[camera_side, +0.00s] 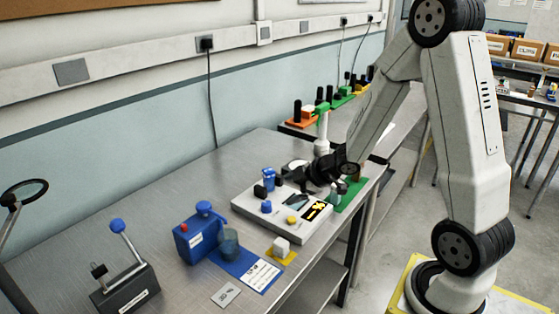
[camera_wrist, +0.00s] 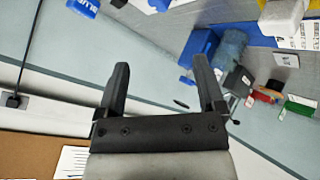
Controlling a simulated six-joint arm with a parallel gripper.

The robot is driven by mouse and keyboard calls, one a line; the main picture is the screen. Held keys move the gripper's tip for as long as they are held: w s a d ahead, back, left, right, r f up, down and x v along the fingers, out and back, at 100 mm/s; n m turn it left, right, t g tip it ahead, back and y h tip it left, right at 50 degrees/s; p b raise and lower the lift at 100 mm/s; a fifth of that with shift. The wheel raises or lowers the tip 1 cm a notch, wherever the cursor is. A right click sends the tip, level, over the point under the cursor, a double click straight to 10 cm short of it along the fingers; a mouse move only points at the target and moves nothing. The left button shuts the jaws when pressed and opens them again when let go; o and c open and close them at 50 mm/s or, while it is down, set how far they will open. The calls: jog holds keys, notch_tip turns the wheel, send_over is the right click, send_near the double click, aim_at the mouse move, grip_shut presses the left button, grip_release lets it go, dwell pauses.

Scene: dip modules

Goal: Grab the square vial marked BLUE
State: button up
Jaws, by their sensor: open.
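A blue vial (camera_side: 269,180) stands at the back of the white module on the bench in the side view. In the wrist view, a blue piece with a white label reading BLUE (camera_wrist: 86,6) is cut off by the top edge, left of the fingers. My gripper (camera_side: 292,173) is just right of the vial in the side view, low over the module, fingers pointing left. In the wrist view my gripper (camera_wrist: 160,64) is open, with nothing held between its two black fingers.
The white module (camera_side: 258,219) carries blue and yellow knobs and a dark display. In front are a blue box (camera_side: 187,244), a blue-grey cylinder (camera_side: 229,245) and a white cube (camera_side: 281,246). A dark lever box (camera_side: 127,293) stands at the left.

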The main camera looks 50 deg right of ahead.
jog(key=w+m, duration=0.1)
jog(key=m+t+h, duration=0.3)
jog(key=m+h, duration=0.4)
jog(key=m, duration=0.7)
send_near(267, 169)
jog(key=shift+x, duration=1.2)
jog(key=shift+f, duration=0.1)
jog(key=shift+x, duration=1.3)
jog(key=shift+x, duration=2.6)
